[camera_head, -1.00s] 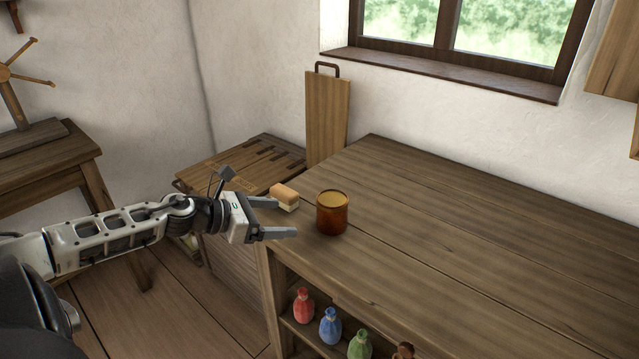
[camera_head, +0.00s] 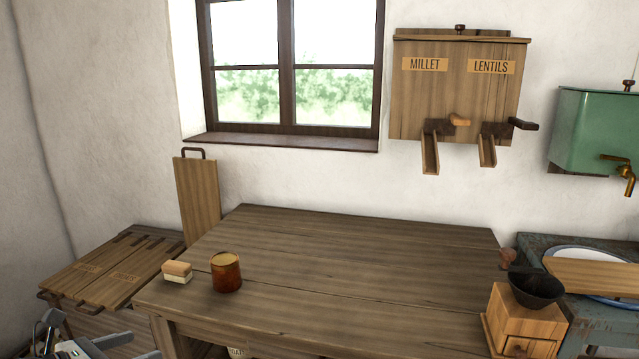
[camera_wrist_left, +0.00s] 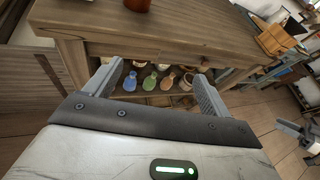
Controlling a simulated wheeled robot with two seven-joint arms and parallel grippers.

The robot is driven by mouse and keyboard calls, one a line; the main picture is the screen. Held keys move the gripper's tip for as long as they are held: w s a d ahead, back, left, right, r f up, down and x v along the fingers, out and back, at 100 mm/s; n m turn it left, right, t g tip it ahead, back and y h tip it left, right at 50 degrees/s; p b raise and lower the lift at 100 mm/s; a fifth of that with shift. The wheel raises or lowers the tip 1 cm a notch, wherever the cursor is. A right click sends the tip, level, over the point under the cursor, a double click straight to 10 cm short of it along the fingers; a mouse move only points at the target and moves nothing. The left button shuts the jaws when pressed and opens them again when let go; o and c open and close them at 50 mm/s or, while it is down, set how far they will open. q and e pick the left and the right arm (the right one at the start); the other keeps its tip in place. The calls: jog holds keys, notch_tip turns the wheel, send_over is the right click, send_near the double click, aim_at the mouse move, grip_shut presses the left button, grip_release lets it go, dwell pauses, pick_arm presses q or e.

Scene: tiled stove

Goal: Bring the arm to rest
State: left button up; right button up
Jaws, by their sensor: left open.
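My left gripper (camera_head: 128,347) shows at the bottom left corner of the head view, in front of the low wooden bench and below the left end of the table. Only part of it is in frame. In the left wrist view my left gripper (camera_wrist_left: 157,85) has its two grey fingers wide apart with nothing between them. It points at the table's front, where several coloured bottles (camera_wrist_left: 149,82) stand on a shelf beyond the fingers. A grey and white piece at the right edge of the wrist view looks like my right gripper (camera_wrist_left: 299,133); its jaws are unclear.
On the wooden table (camera_head: 340,265), a brown jar (camera_head: 226,273) and a small bread-like block (camera_head: 177,272) stand near the left end. A grinder (camera_head: 525,318) stands at the right. Millet and lentil dispensers (camera_head: 460,90) hang on the wall. The table's middle is clear.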

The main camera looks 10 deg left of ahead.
pick_arm(q)
jog(key=s+d+f+m+y, duration=0.1)
jog(key=s+d+f+m, duration=0.3)
jog(key=d+m, duration=0.4)
jog(key=s+d+f+m+g+y, duration=0.1)
jog(key=s+d+f+m, duration=0.3)
jog(key=d+m, duration=0.5)
jog(key=s+d+f+m+g+y, duration=0.1)
jog(key=s+d+f+m, duration=0.4)
jog(key=m, duration=1.3)
jog(key=d, duration=0.4)
jog(key=shift+s, duration=0.35)
pick_arm(e)
jog(key=shift+w+a, duration=0.1)
jog(key=shift+w, duration=0.65)
jog(key=shift+w+r, duration=0.1)
